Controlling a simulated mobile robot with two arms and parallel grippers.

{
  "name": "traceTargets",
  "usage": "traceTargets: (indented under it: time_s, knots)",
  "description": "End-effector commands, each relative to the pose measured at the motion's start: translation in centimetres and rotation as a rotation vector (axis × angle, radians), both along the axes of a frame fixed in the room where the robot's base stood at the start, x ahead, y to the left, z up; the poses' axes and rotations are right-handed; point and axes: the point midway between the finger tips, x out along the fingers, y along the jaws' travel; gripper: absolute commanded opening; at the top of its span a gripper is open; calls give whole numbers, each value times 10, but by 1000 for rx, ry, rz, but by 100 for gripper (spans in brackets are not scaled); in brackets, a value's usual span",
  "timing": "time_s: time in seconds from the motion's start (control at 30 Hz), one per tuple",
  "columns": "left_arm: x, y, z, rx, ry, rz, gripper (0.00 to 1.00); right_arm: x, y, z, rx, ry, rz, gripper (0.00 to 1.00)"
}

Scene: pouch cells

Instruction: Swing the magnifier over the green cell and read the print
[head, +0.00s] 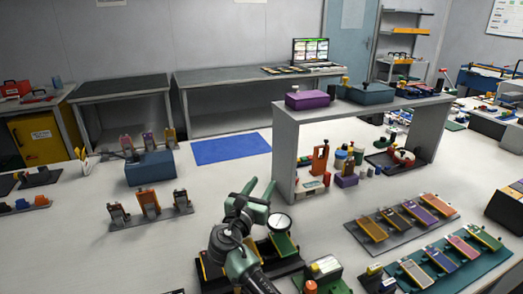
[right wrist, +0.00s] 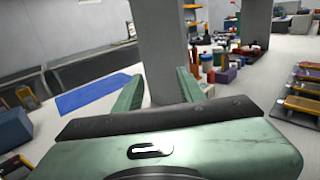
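A round pale disc with a dark rim, which looks like the magnifier (head: 279,222), is just right of my right gripper in the head view. A green flat piece, possibly the green cell (head: 284,245), lies on a dark base just below the disc in the picture. I cannot tell whether the disc is directly over it. My right gripper (head: 261,190) is open, with a clear gap between its fingers; they also show in the right wrist view (right wrist: 160,90), empty. My right arm hides part of the dark base. My left gripper is not in view.
A grey shelf stand (head: 287,155) rises just beyond my right gripper, with bottles beneath it. Trays of coloured cells (head: 456,262) lie at the right. A green device (head: 325,272) stands at the front.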

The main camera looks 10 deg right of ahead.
Motion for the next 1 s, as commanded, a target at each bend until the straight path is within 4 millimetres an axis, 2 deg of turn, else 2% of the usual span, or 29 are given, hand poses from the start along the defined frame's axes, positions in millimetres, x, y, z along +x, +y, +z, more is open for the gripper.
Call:
traceTargets:
  time_s: [0.03, 0.3, 0.5, 0.7, 0.97, 1.0]
  knots:
    - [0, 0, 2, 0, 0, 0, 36, 0, 0, 15, 4, -6, 0, 40]
    - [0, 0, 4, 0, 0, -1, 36, 0, 0, 82, 4, -5, 0, 40]
    - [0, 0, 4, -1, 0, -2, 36, 0, 0, 117, 2, -2, 0, 40]
    - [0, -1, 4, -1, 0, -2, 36, 0, 0, 133, 1, 1, -1, 40]
    - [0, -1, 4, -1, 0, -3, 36, 0, 0, 134, 0, 2, -1, 40]
    - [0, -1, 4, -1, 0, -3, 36, 0, 0, 134, 0, 1, -1, 37]
